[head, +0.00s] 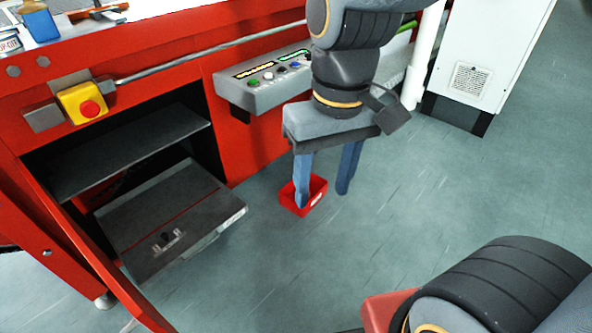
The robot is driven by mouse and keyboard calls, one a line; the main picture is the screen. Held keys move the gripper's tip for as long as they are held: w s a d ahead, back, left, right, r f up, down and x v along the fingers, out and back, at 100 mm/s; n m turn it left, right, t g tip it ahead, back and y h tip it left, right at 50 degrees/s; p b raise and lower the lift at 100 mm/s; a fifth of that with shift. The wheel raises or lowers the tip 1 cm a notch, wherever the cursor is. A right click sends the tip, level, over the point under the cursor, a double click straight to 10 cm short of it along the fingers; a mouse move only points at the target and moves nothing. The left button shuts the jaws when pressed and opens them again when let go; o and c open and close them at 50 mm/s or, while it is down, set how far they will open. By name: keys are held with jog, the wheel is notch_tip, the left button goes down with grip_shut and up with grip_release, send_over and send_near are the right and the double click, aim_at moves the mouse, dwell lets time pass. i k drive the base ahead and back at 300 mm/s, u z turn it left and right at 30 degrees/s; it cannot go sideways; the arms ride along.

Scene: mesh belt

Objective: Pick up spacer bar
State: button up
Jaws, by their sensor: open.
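I cannot make out a spacer bar in the head view. My gripper (323,197) points down, with its two blue fingers spread apart and nothing visible between them. Its left finger overlaps a small red bin (319,188) low in front of the red machine. I cannot tell whether that finger is inside the bin or in front of it. The bin's contents are hidden or too small to tell.
The red machine (262,160) has a button panel (262,93) and a yellow-red stop button (84,104). Its cabinet is open at the left, with a dark drawer (150,205) sticking out. A white cabinet (498,50) stands at the upper right. The middle floor is clear.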

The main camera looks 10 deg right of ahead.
aim_at(171, 239)
jog(key=u, duration=1.35)
jog(key=k, duration=0.55)
jog(key=z, duration=0.85)
jog(key=i, duration=1.85)
jog(key=u, duration=0.7)
